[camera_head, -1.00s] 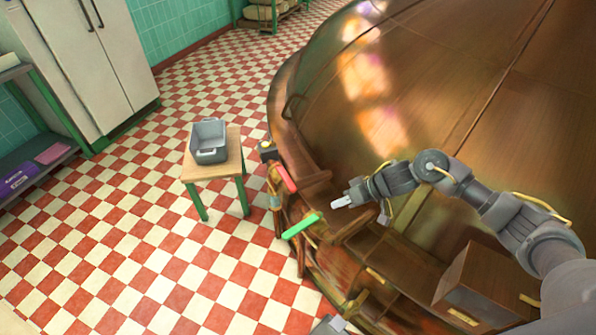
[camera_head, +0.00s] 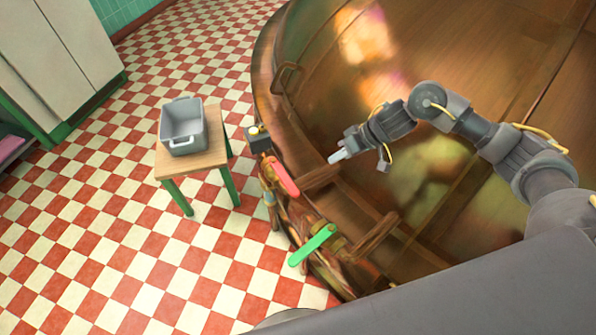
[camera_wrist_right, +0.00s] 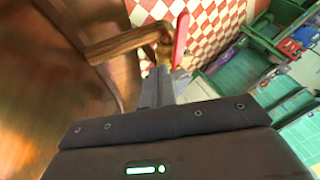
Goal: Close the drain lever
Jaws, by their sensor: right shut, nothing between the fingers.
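Two levers sit on the pipework at the side of a large copper kettle (camera_head: 480,70). One has a red handle (camera_head: 284,178) and one, nearer, has a green handle (camera_head: 312,245); I cannot tell which is the drain lever. My right gripper (camera_head: 338,156) is shut and empty, to the right of the red handle and apart from it, in front of the kettle. In the right wrist view the red handle (camera_wrist_right: 181,40) stands just beyond the gripper's fingers (camera_wrist_right: 160,86). The green handle cannot be made out there. My left gripper is not in view.
A small wooden table (camera_head: 216,160) with green legs holds a grey bin (camera_head: 182,128) left of the levers. A dark box with a pale button (camera_head: 258,137) sits above the red handle. Brown handles (camera_head: 372,237) stick out beside the levers. The checkered floor (camera_head: 120,240) is open at left.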

